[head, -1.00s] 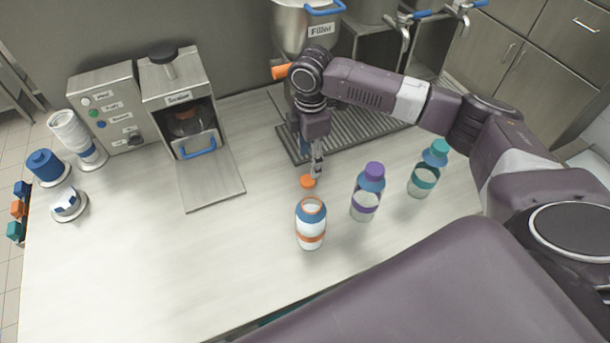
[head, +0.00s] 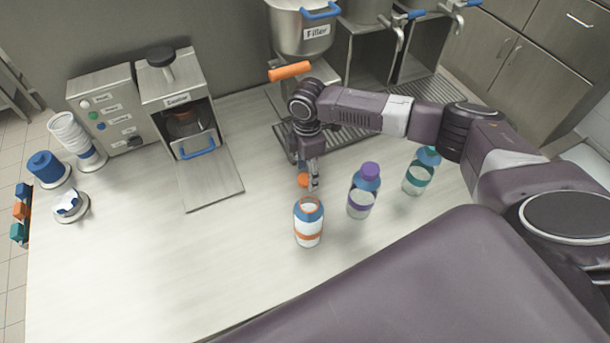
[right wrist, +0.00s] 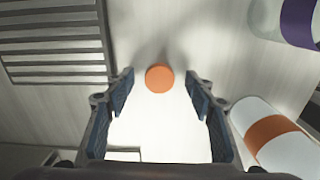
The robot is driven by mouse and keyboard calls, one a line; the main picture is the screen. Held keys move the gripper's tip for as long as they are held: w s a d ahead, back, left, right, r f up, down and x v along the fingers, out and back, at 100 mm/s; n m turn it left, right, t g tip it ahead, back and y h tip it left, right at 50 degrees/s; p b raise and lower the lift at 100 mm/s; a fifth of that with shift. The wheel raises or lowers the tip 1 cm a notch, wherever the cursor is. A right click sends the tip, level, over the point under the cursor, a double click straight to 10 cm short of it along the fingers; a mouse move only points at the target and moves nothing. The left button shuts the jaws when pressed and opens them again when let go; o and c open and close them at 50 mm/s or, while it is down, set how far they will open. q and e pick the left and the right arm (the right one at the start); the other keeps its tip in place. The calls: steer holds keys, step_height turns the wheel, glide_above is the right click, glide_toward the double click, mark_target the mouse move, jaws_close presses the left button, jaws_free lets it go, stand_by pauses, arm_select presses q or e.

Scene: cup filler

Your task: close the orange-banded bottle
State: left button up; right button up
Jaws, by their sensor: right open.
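The orange-banded bottle (head: 309,238) stands upright on the counter, with a blue shoulder and an open, capless mouth. It also shows at the right of the right wrist view (right wrist: 272,138). A round orange cap (head: 303,180) lies on the counter just behind it; in the right wrist view the cap (right wrist: 159,78) appears centred between the fingertips. My right gripper (head: 313,185) points down close to the cap, open and holding nothing. Whether its fingers touch the cap cannot be told. My left gripper is not in view.
A purple-capped bottle (head: 362,190) and a teal-capped bottle (head: 420,171) stand to the right. The filler (head: 303,32) with its slotted tray is behind. An open-doored sealer (head: 180,100) stands at the left. The counter's front left (head: 130,270) is clear.

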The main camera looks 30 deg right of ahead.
mark_target(307, 178)
steer(key=shift+f, duration=0.7)
steer(key=shift+c, duration=0.3)
steer(key=c, duration=0.7)
steer(key=shift+c, duration=0.2)
steer(key=shift+r, duration=0.1)
step_height(307, 178, up, 10)
steer(key=b, duration=0.2)
